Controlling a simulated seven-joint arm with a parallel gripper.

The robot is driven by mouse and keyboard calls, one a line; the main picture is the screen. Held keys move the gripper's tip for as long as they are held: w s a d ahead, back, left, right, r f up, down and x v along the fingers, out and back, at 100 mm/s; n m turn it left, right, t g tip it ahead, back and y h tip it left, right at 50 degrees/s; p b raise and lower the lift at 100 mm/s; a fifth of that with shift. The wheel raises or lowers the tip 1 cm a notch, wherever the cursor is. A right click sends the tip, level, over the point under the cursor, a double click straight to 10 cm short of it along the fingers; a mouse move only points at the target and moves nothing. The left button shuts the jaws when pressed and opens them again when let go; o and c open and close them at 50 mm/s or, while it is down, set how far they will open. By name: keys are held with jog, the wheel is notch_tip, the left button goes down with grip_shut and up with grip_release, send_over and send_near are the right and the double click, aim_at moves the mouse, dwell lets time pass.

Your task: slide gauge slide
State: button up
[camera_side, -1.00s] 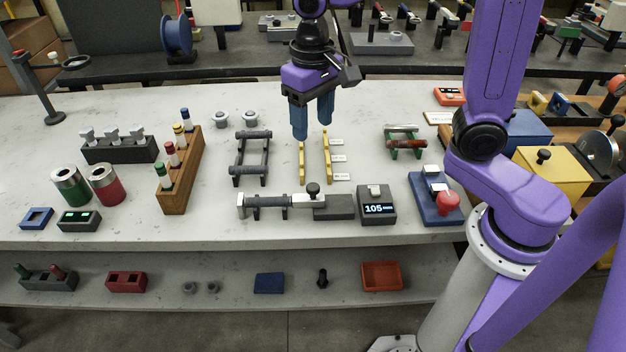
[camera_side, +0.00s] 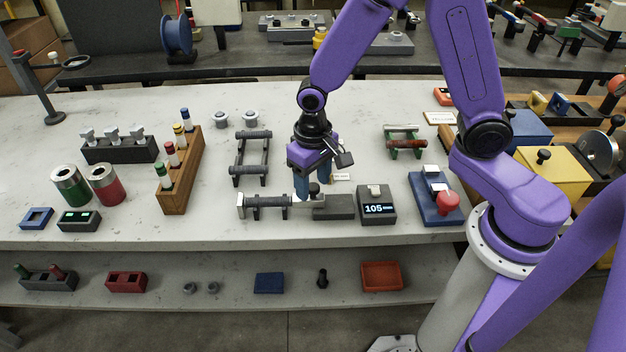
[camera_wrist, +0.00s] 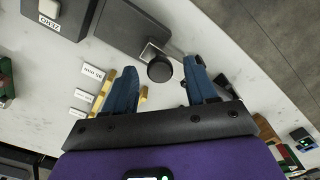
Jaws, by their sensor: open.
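A round black knob (camera_wrist: 159,69) stands on the slide; in the side view the knob (camera_side: 314,189) is partly covered by my gripper. My gripper (camera_wrist: 158,78) is open, with blue fingers on either side of the knob in the wrist view. In the side view my gripper (camera_side: 303,190) is low over the slide. I cannot tell whether a finger touches the knob.
A display reading 105 (camera_side: 375,209) stands just right of the gauge. A dark rack (camera_side: 250,158) stands behind left, yellow strips (camera_wrist: 104,92) behind.

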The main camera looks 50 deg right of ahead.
jog(key=shift+f, duration=0.15)
grip_shut()
jog(key=shift+s+d, duration=1.25)
grip_release()
